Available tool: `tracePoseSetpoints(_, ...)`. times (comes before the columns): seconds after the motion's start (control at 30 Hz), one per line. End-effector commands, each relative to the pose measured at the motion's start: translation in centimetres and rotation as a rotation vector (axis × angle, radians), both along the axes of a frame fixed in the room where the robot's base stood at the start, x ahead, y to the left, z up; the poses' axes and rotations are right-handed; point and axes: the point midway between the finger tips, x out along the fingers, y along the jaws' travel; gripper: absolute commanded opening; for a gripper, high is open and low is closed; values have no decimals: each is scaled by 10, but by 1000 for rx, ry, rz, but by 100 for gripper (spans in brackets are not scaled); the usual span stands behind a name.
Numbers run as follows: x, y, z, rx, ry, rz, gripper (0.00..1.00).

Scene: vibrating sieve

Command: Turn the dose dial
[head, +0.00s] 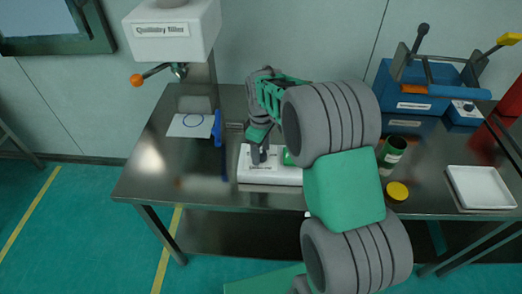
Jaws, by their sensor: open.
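No part is clearly marked as the dose dial at this size. The white filler (172,30), labelled "Quantity filler", is at the upper left, with an orange-knobbed lever (137,80) below it. My gripper (259,152) points down over a low white device (270,178) with a front label, in the middle of the table. It is open, and its fingertips are at or just above the device's top; I cannot tell whether they touch. My arm hides the device's right part, where a small green piece (288,157) shows.
A steel table (150,180) carries a marked paper (191,125), a blue-handled tool (217,128), a green can (391,155), a yellow lid (397,191) and a white tray (481,187). A blue machine (415,95) with levers stands at the back right. The front left table is clear.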

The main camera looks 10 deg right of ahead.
Motion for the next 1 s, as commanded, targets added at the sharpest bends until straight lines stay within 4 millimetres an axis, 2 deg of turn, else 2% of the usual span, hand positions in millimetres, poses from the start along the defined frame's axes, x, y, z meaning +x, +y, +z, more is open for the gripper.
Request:
tracePoseSetpoints(0.17, 1, 0, 8, 0, -4, 0, 58)
tracePoseSetpoints(0.4, 0, 0, 55, 0, -3, 0, 58)
tracePoseSetpoints(0.53, 1, 0, 73, -1, -2, 0, 58)
tracePoseSetpoints(1.0, 0, 0, 78, 0, 0, 0, 58)
